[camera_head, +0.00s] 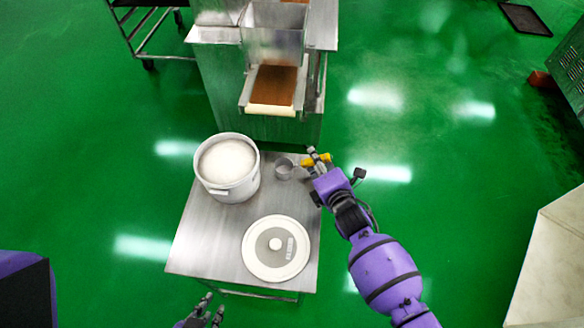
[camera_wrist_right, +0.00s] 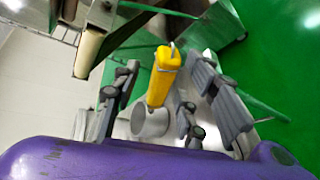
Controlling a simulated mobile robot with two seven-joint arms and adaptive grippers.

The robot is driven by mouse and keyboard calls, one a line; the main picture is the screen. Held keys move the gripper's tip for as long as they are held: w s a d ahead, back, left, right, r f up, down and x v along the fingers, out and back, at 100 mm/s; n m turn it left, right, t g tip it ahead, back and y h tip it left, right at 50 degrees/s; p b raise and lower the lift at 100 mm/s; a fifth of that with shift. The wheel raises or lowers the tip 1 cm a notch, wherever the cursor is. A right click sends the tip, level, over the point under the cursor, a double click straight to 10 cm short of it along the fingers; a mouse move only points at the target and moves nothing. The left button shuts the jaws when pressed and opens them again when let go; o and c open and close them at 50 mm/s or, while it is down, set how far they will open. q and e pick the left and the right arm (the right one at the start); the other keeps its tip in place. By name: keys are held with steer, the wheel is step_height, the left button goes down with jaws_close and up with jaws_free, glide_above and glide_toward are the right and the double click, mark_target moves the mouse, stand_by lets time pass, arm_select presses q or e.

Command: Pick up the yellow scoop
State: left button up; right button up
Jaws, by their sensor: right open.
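The yellow scoop has a yellow handle (camera_head: 322,158) and a round metal cup (camera_head: 284,168). It is at the far right corner of the metal table (camera_head: 205,240), with the handle reaching toward the table's right edge. My right gripper (camera_head: 316,163) is at the handle and partly covers it. In the right wrist view the handle (camera_wrist_right: 164,78) stands between the spread fingers of the gripper (camera_wrist_right: 168,68), with a gap on each side. The cup (camera_wrist_right: 152,122) shows below it. My left gripper (camera_head: 209,312) is at the bottom of the head view, its fingers apart and empty.
A white pot (camera_head: 230,190) with pale contents stands left of the scoop. A round white lid (camera_head: 255,262) lies nearer on the table. The encrusting machine (camera_head: 225,75) stands just beyond the table. Open green floor lies to the right.

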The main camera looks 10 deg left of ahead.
steer(key=shift+w+a+f, duration=0.15)
steer(key=shift+w, duration=0.2)
steer(key=shift+c, duration=0.5)
jaws_close()
